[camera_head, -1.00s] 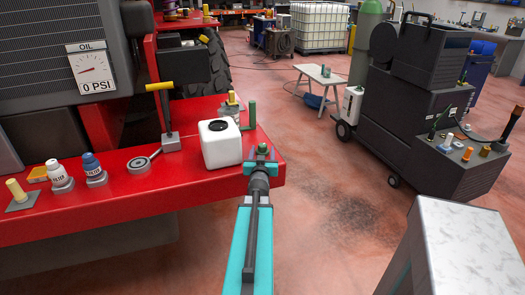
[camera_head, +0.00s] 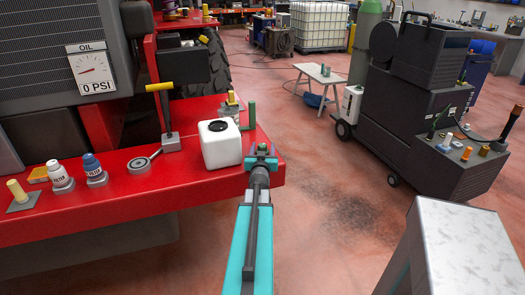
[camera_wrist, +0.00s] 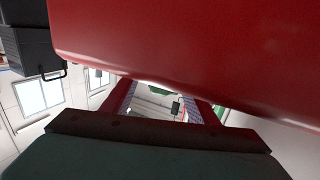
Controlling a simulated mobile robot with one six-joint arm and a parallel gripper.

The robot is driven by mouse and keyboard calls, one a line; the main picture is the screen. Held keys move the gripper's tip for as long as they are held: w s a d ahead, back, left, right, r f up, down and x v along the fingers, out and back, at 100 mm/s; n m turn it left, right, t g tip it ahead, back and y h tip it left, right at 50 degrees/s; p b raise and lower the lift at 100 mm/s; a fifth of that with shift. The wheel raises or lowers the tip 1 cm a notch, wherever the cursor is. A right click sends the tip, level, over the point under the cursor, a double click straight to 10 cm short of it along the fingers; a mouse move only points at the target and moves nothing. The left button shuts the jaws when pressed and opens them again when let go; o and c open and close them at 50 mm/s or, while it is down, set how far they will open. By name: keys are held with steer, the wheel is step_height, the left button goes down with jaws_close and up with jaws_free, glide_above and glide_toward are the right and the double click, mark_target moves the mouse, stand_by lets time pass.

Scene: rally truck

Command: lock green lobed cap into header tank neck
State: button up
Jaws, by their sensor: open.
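The white header tank (camera_head: 220,150) stands on the red truck deck. Its dark round neck opening (camera_head: 218,126) faces up and has no cap in it. A small green piece, which looks like the lobed cap (camera_head: 262,147), shows at my gripper's tip near the deck's right corner. My gripper (camera_head: 262,156) is open, low in front of that corner and right of the tank. I cannot tell whether the green piece lies between the fingers or beyond them.
A green upright post (camera_head: 252,114) stands behind the tank. A yellow-handled lever (camera_head: 166,105), a round gauge-like part (camera_head: 139,164) and two filter bottles (camera_head: 62,177) stand to the left on the red deck (camera_head: 120,195). A dark machine cart (camera_head: 410,120) stands right. Open floor lies between.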

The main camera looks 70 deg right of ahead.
steer(key=shift+p+x, duration=0.8)
steer(key=shift+x, duration=1.5)
steer(key=shift+w, duration=0.2)
steer(key=c, duration=1.2)
